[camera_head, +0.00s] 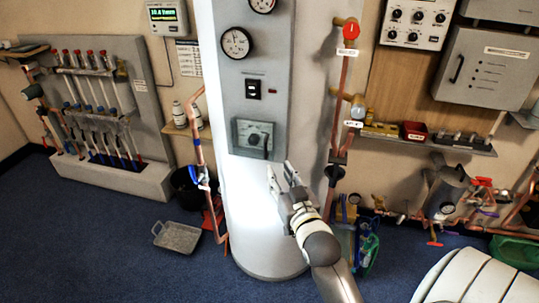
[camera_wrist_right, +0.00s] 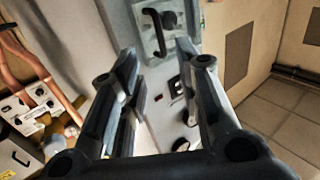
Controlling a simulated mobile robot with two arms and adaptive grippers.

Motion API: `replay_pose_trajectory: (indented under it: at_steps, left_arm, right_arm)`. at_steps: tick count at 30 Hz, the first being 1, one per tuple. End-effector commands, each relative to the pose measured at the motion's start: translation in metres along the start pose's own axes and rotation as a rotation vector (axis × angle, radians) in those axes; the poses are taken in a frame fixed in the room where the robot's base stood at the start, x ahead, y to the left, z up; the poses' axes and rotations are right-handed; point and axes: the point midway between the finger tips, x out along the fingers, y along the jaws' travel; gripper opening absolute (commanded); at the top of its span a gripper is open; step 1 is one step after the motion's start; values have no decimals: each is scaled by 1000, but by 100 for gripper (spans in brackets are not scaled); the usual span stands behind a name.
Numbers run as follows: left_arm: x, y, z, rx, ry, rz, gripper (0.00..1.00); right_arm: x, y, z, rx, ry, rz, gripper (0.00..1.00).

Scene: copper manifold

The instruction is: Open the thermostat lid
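The thermostat (camera_head: 254,139) is a grey-green box on the grey panel of the white column, with a round dial showing in its face. Its lid looks shut over the front, with a dark upright handle (camera_head: 266,148) at the right side. In the right wrist view the thermostat (camera_wrist_right: 177,44) is at the top, with the black handle (camera_wrist_right: 153,32) standing out. My right gripper (camera_head: 281,174) is just below and right of the thermostat. Its fingers are apart and empty, also in the right wrist view (camera_wrist_right: 166,72). It appears not to touch the handle. My left gripper is not in view.
Above the thermostat are a black switch (camera_head: 254,89) and a round gauge (camera_head: 236,43). A copper pipe with a red valve (camera_head: 351,31) runs right of the column. A grey tray (camera_head: 177,237) lies on the blue floor at left.

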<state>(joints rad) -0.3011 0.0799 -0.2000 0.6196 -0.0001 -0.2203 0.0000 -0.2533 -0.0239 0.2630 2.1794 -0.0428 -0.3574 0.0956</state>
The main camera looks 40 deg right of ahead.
Motion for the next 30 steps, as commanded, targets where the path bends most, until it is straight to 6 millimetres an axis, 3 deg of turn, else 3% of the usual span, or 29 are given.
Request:
replay_pose_trajectory:
  at_steps: [15,21,30]
  left_arm:
    - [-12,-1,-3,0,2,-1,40]
    - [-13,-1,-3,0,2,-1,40]
    - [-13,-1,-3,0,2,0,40]
  right_arm:
    - [82,0,-1,-1,0,-1,31]
    - [95,0,0,-1,0,-1,31]
    - [98,0,1,-1,-1,-1,31]
